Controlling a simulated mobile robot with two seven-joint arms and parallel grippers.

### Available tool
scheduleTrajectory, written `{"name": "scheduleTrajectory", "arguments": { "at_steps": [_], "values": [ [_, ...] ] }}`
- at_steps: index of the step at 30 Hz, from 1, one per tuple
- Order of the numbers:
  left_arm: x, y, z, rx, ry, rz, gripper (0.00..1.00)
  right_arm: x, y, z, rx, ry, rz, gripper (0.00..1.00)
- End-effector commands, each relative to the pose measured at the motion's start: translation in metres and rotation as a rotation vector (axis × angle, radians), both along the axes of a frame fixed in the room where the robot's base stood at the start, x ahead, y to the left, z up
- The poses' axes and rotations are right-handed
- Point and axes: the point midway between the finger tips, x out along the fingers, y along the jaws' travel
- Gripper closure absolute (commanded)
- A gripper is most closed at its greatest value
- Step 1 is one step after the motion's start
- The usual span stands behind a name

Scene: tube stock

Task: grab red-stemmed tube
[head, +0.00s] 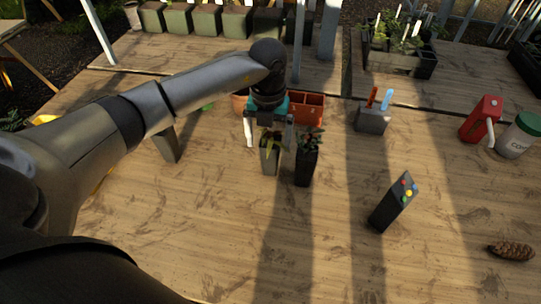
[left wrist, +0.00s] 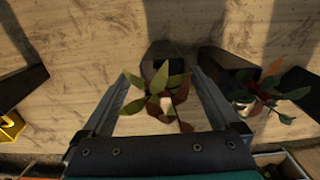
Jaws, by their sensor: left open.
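Two tall plant tubes stand upright side by side on the wooden deck. The left one is grey-green (head: 269,162) with yellowish-green leaves; the right one is black (head: 305,172) with darker green and reddish leaves. My left gripper (head: 269,138) is open over the left tube, one finger on each side of its plant. In the left wrist view a green and reddish-brown plant (left wrist: 162,92) shows between the open fingers. The black tube's plant (left wrist: 265,92), with reddish parts, is outside the right finger. Stem colours are too small to tell surely.
Terracotta pots (head: 309,108) stand just behind the tubes. A grey block with red and blue sticks (head: 372,118) is to the right. The front deck is clear.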

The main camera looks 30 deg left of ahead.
Motion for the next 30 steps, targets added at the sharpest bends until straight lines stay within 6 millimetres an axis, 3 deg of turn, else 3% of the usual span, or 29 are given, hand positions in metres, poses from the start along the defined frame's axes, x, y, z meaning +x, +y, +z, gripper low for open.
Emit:
{"name": "scheduleTrajectory", "arguments": {
  "at_steps": [8, 16, 25, 30],
  "values": [
    [0.000, -0.001, -0.023, -0.001, 0.002, 0.000, 0.04, -0.001, 0.000, -0.004, 0.001, 0.001, 0.001, 1.00],
    [0.003, -0.004, -0.062, -0.002, 0.003, -0.001, 0.04, -0.001, 0.001, -0.011, 0.001, 0.001, 0.001, 1.00],
    [0.003, -0.003, -0.066, -0.001, 0.000, -0.001, 0.04, -0.001, 0.001, -0.011, 0.000, 0.002, 0.001, 1.00],
    [0.003, -0.004, -0.066, -0.001, 0.000, -0.001, 0.21, -0.001, 0.001, -0.011, 0.001, 0.001, 0.001, 1.00]
  ]
}}
